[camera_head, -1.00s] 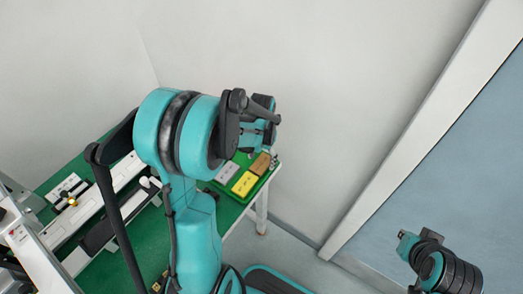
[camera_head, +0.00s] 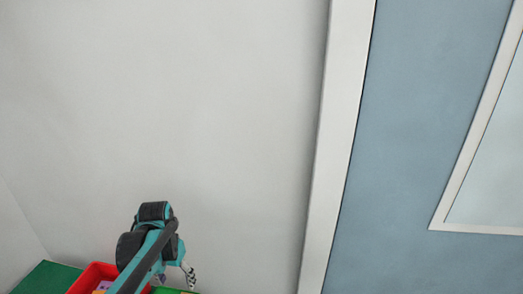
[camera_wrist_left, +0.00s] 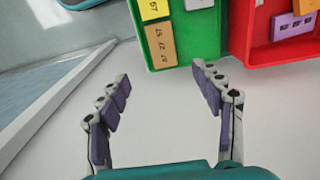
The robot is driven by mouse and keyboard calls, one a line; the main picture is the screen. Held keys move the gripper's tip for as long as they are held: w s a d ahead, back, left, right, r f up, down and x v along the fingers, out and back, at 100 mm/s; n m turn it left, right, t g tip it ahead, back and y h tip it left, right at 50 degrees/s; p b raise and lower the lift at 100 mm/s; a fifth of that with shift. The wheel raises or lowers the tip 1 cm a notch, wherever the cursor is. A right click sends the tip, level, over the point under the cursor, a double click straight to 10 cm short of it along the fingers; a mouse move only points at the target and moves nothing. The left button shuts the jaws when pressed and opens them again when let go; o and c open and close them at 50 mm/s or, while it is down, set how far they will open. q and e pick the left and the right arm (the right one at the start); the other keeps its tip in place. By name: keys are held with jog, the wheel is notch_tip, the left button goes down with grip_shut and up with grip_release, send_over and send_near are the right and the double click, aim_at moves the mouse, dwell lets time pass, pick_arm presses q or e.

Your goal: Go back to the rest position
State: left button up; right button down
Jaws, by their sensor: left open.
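My left gripper (camera_head: 188,277) is small and low in the head view, at the end of my teal and black arm. It also shows in the left wrist view (camera_wrist_left: 162,80), with its two fingers spread apart and nothing between them. The fingertips point toward the near edge of a green tray (camera_wrist_left: 190,52), and the right one overlaps that edge in the picture. I cannot tell whether it touches. My right gripper is in neither view.
The green tray holds yellow (camera_wrist_left: 153,8) and tan (camera_wrist_left: 161,44) marked blocks. A red tray (camera_wrist_left: 262,58) beside it holds a purple block (camera_wrist_left: 293,25); this tray also shows low in the head view (camera_head: 84,279). A white wall (camera_head: 170,110) and a blue panel (camera_head: 420,130) stand behind.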

pick_arm(q)
jog(key=s+d+r+t, duration=0.2)
jog(key=s+d+t, duration=0.4)
jog(key=s+d, duration=0.4)
jog(key=shift+s+n+t, duration=0.3)
jog(key=shift+s+n, duration=0.05)
jog(key=shift+n, duration=0.05)
jog(key=shift+r, duration=0.1)
